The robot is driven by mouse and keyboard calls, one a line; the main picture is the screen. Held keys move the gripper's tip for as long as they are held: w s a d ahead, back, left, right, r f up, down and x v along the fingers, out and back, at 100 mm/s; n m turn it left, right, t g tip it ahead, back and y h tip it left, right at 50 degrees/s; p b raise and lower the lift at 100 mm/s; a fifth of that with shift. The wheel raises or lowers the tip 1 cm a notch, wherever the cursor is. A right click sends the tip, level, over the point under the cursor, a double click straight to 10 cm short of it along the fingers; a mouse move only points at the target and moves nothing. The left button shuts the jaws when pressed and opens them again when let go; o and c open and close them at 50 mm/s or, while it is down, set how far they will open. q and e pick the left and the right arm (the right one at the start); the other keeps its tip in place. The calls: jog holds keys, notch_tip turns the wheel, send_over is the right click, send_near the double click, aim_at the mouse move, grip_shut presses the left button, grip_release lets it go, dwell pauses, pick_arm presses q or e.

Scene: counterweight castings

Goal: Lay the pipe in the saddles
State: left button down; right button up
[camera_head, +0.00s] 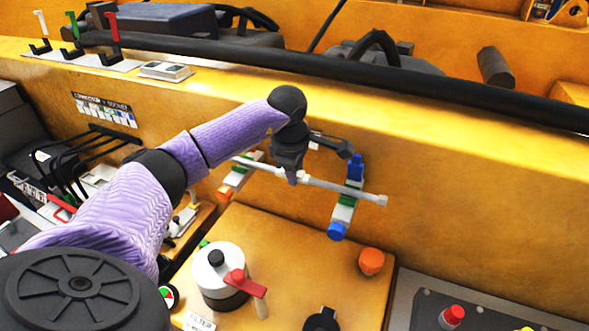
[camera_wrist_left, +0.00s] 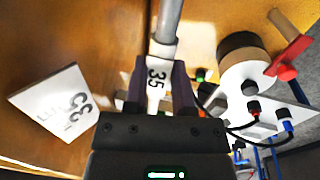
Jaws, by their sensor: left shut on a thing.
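A thin pale grey pipe (camera_head: 335,186) runs slanting across the front of the yellow wall in the head view. My left gripper (camera_head: 294,176) is shut on its middle. In the left wrist view the gripper (camera_wrist_left: 158,88) has its fingers on both sides of the pipe (camera_wrist_left: 168,22), at a white band marked 35. Two coloured block stands, seemingly the saddles, are behind or under the pipe. The left saddle (camera_head: 228,184) has orange, white and green parts and is partly hidden. The right saddle (camera_head: 344,212) has blue, white and green parts. I cannot tell whether the pipe touches either.
A white canister (camera_head: 213,272) with a red lever (camera_head: 247,284) stands on the yellow panel below. An orange knob (camera_head: 371,261) is at lower right. A long black hose (camera_head: 330,70) crosses above. A white printed plate (camera_wrist_left: 58,103) shows in the left wrist view.

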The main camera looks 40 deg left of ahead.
pick_arm(q)
jog(key=shift+c, duration=1.9)
grip_release()
notch_tip(320, 180, up, 10)
jog(key=s, duration=0.2)
jog(key=shift+d, duration=0.3)
jog(key=shift+f, duration=0.1)
